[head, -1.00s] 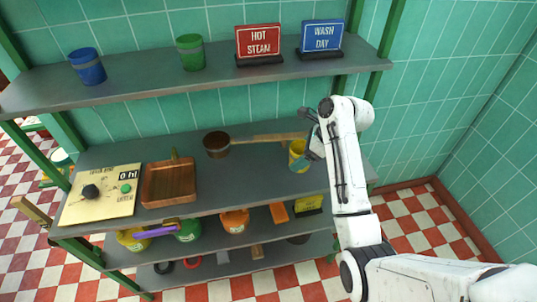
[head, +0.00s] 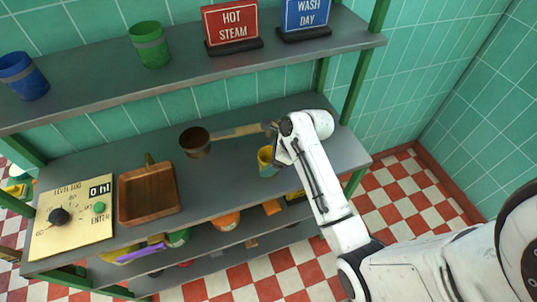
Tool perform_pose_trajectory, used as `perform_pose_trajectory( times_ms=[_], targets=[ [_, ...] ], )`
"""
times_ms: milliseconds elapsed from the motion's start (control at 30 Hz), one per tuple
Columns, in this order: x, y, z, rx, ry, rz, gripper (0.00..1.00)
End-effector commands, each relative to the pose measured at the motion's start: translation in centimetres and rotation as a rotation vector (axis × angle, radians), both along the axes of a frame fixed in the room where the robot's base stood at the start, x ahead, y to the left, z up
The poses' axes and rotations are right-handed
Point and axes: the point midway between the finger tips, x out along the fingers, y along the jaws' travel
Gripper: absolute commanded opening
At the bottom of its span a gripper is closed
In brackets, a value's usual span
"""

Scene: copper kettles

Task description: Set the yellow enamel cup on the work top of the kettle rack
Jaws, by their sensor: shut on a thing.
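The yellow enamel cup (head: 266,160) is at the right part of the rack's grey work top (head: 225,180), in the head view. It looks upright, and I cannot tell whether its base touches the surface. My gripper (head: 275,158) is at the cup's right side and shut on it. My white arm comes in from the lower right and hides part of the fingers and the cup's right edge.
A copper pan (head: 196,143) with a long wooden handle lies behind and left of the cup. A square copper tray (head: 149,193) and a brass dial panel (head: 70,220) stand further left. The upper shelf (head: 180,75) overhangs the back. Bare work top lies left of the cup.

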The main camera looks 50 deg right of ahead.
Motion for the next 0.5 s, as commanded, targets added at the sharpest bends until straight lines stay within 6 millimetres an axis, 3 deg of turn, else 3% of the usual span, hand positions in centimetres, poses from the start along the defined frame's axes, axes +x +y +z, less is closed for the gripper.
perform_pose_trajectory(
  times_ms=[267,300,500],
  targets=[
    [0.05,-0.03,-0.19,0.000,0.000,0.000,0.42],
    [0.05,-0.04,-0.23,0.000,0.000,0.000,0.76],
    [0.05,-0.04,-0.21,0.000,0.000,0.000,0.95]
  ],
)
